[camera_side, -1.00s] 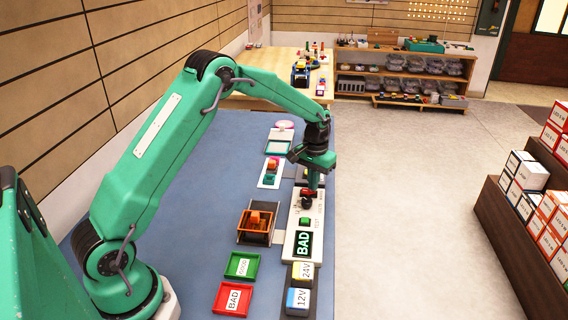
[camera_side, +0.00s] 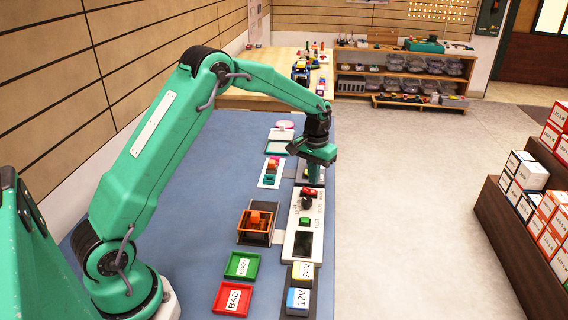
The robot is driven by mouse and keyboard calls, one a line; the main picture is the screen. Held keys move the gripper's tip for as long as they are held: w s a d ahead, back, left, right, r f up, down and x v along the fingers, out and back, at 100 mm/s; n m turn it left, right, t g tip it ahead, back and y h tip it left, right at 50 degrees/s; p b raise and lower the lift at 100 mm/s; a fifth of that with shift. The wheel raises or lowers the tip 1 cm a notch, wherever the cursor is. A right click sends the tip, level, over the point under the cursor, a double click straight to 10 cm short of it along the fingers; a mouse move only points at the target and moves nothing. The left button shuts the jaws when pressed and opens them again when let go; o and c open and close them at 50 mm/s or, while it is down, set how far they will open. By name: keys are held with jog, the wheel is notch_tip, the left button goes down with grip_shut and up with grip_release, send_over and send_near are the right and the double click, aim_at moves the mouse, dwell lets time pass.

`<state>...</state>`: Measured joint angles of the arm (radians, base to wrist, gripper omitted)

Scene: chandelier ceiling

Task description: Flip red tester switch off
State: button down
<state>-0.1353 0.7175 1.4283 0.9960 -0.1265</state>
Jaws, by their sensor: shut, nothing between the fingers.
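The tester is a long pale panel (camera_side: 302,218) on the right side of the blue table. A red and black switch (camera_side: 307,196) sits near its far end. A green button (camera_side: 304,221) is below the switch, and the display (camera_side: 303,244) at the near end is dark. My gripper (camera_side: 311,182) is shut and points down just beyond the red switch. Its fingertips are partly hidden, and I cannot tell whether they touch the switch.
A green tray (camera_side: 241,265) and a red BAD tray (camera_side: 233,298) lie at the front. Blocks marked 24V (camera_side: 303,271) and 12V (camera_side: 298,301) stand beside them. An orange fixture (camera_side: 256,222) is left of the tester. The table's middle left is clear.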

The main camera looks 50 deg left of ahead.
aim_at(312, 191)
notch_tip(312, 191, up, 4)
jog(key=shift+r, duration=0.15)
dwell(0.6)
jog(key=s+d+r+m+t, duration=0.1)
jog(key=s+d+r+t, duration=0.3)
jog(key=s+r, duration=1)
jog(key=s+d+m+t, duration=0.1)
jog(key=s+d+m, duration=0.1)
jog(key=s, duration=1.5)
jog(key=shift+s+d+t, duration=0.3)
jog(key=shift+s+d, duration=0.1)
jog(key=shift+d, duration=0.3)
